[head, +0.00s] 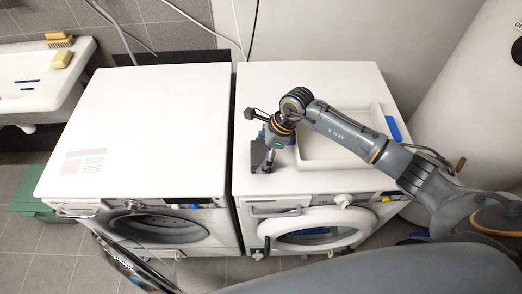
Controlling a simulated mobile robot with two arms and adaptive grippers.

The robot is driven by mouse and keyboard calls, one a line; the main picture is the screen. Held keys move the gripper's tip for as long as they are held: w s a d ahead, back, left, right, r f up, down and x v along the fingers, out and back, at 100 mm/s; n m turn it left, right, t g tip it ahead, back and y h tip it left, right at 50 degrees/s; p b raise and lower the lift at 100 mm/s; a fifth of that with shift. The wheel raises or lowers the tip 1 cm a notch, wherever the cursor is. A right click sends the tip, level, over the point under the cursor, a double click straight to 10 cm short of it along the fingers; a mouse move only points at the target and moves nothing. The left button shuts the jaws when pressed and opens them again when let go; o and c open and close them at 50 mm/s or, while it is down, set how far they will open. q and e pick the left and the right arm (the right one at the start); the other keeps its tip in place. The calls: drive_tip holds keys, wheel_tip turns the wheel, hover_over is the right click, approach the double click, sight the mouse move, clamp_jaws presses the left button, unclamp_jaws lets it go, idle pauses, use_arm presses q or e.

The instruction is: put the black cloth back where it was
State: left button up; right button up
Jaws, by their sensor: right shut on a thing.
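My right gripper (265,166) reaches in from the right and points down at the top of the right washing machine (300,185), near its front left corner. It is shut on a small dark thing, which looks like the black cloth (257,154), at or just above the white top. The gripper hides part of it, and I cannot tell whether it touches the surface. My left gripper is out of view.
A white tray (318,163) stands right of the gripper, partly under my forearm. A blue item (393,128) lies beside it. The left washing machine (150,120) has a mostly clear top and an open door (128,262).

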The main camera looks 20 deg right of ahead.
drive_tip(key=shift+f+b, duration=0.25)
drive_tip(key=shift+b, duration=0.05)
drive_tip(key=o, duration=0.8)
drive_tip(key=shift+r, duration=0.1)
drive_tip(key=shift+c, duration=0.2)
drive_tip(key=shift+r, duration=0.1)
drive_tip(key=shift+r+p, duration=0.25)
drive_tip(key=shift+p, duration=0.15)
drive_tip(key=b+v, duration=0.4)
drive_tip(key=v, duration=0.7)
drive_tip(key=shift+d+r, duration=0.2)
drive_tip(key=shift+r, duration=0.15)
drive_tip(key=shift+s, duration=0.1)
